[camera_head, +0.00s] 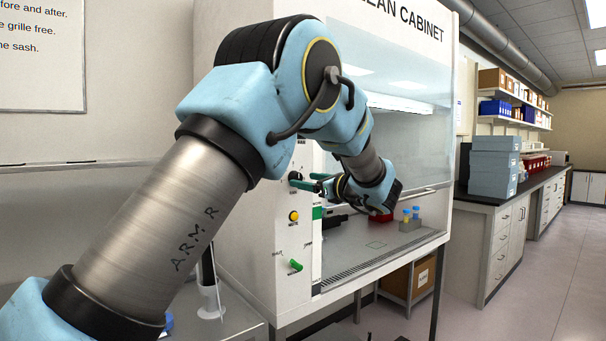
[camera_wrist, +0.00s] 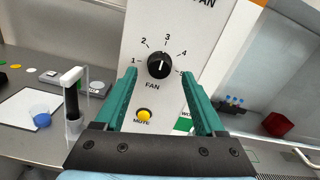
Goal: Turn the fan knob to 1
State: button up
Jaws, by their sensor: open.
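The black fan knob (camera_wrist: 159,65) is on the cabinet's white side panel, with numbers 1 to 5 around it and FAN below. Its white mark looks turned up towards about 3, though it is small. The number 1 is at the knob's left. My gripper (camera_wrist: 159,75) is open, its two teal fingers on either side of the knob with gaps to it. I cannot tell how near the tips are to the panel. In the head view the knob (camera_head: 294,176) is just left of my fingertips (camera_head: 309,182), partly covered by them.
A yellow MUTE button (camera_wrist: 144,115) is just below the knob, between my fingers. In the head view a green switch (camera_head: 296,265) is lower on the panel. The glass sash (camera_head: 400,130) is beside my arm. Tubes in a rack (camera_head: 411,224) stand inside the cabinet.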

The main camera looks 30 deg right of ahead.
aim_at(296, 178)
jog(key=shift+w+a, duration=0.25)
jog(key=shift+w, duration=0.95)
grip_shut()
